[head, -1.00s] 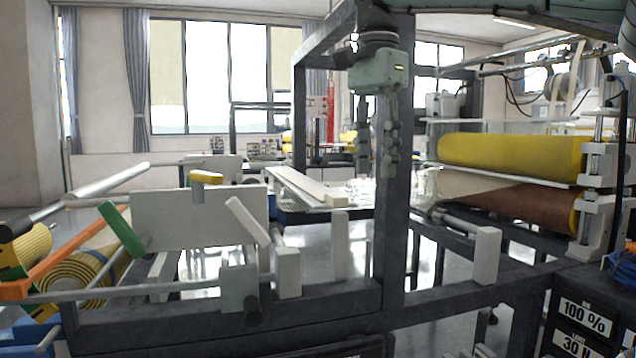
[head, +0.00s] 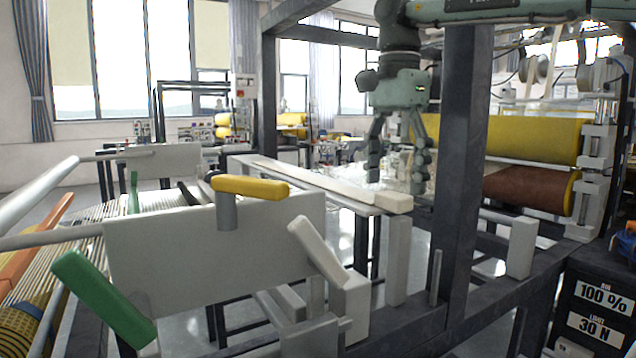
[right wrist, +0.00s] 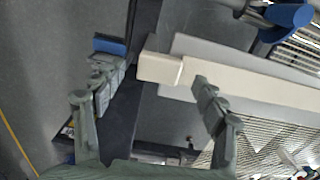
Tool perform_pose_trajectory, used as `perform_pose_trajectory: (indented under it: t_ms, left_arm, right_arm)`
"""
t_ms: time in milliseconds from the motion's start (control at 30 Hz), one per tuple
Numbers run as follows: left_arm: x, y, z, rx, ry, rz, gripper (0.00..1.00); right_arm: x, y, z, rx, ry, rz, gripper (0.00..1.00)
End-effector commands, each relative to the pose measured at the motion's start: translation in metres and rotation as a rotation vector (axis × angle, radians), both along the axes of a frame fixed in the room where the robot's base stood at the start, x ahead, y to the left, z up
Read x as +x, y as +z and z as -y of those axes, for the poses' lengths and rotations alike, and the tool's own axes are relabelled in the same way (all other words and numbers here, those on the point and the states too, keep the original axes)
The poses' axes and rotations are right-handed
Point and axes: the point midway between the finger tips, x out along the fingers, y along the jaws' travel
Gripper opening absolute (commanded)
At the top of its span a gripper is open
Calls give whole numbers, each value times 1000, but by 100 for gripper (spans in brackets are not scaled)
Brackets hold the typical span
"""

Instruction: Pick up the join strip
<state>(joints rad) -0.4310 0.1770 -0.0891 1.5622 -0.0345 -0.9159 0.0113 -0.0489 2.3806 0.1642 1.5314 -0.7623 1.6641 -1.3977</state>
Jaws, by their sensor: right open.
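The join strip (head: 325,182) is a long cream bar with a thicker block at its near end. It lies on a pale narrow ledge in the middle of the head view. In the right wrist view the strip (right wrist: 245,86) runs from the centre to the right edge. My right gripper (head: 396,180) points down at the near end of the strip, with its fingers spread and empty. In the right wrist view the open fingers (right wrist: 155,65) lie either side of the strip's end block. Whether they touch it cannot be told. My left gripper is not in view.
A dark upright post (head: 459,150) stands close to the right of my right gripper. A yellow roller (head: 520,137) and a brown roller (head: 525,187) are behind it. A white plate with a yellow handle (head: 250,187) stands at the front left.

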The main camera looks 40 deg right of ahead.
Motion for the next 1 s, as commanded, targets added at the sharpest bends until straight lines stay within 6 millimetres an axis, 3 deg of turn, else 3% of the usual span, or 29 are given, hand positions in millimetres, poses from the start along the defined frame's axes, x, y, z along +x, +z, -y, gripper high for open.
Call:
perform_pose_trajectory:
  t_ms: [133,400,833,1000]
  left_arm:
    - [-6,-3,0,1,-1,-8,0]
    - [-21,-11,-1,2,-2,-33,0]
    - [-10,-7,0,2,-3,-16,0]
    - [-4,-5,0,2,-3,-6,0]
  right_arm:
    - [0,-17,0,2,-1,0,72]
    - [0,-20,0,2,-2,1,72]
    - [0,-20,0,1,-2,0,18]
    - [0,-19,0,1,-2,1,16]
